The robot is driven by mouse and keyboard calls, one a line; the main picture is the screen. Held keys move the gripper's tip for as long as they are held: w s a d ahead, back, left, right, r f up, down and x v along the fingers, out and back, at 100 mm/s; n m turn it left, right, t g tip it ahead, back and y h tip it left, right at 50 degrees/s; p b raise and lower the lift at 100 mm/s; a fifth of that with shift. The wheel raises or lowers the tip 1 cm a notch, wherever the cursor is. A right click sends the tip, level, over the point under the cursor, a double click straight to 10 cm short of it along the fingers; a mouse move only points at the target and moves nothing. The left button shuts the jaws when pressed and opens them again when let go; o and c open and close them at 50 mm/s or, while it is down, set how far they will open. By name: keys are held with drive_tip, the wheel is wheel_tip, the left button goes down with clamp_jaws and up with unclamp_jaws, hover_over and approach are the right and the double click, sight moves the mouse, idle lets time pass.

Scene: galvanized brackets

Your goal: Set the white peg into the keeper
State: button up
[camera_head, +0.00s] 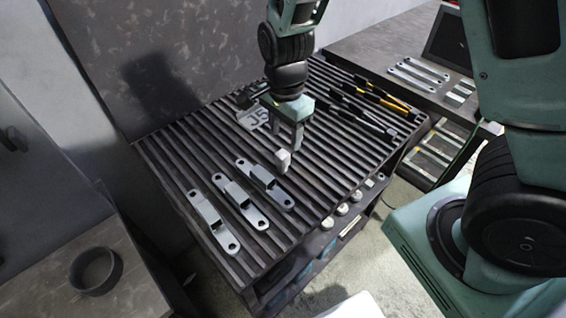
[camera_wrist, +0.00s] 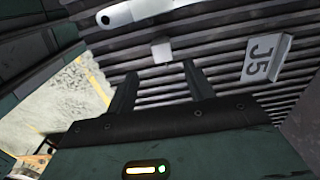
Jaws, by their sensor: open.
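The white peg (camera_head: 282,161) is a small pale block standing on the slatted table top (camera_head: 318,165). My gripper (camera_head: 287,141) points down just above and behind it, with open, empty fingers. In the wrist view the peg (camera_wrist: 162,51) shows just beyond and roughly between the two fingertips (camera_wrist: 160,72), not gripped. Three galvanized brackets with raised middles and holed ends lie left of the peg: a left one (camera_head: 204,213), a middle one (camera_head: 240,202) and a right one (camera_head: 264,184). I cannot tell which is the keeper. One bracket end (camera_wrist: 140,12) shows in the wrist view.
Long dark and yellow tools (camera_head: 375,100) lie at the back right. A dark ring (camera_head: 96,270) sits on the left bench. Slats right of the peg are clear.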

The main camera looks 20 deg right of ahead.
sight(283, 154)
drive_tip(key=shift+w+a+f+p, duration=0.15)
drive_tip(key=shift+f+p, duration=0.1)
drive_tip(key=shift+f, duration=1.8)
drive_tip(key=shift+a+f+p, duration=0.1)
drive_tip(key=shift+f+p, duration=0.15)
drive_tip(key=shift+f, duration=1.75)
clamp_jaws()
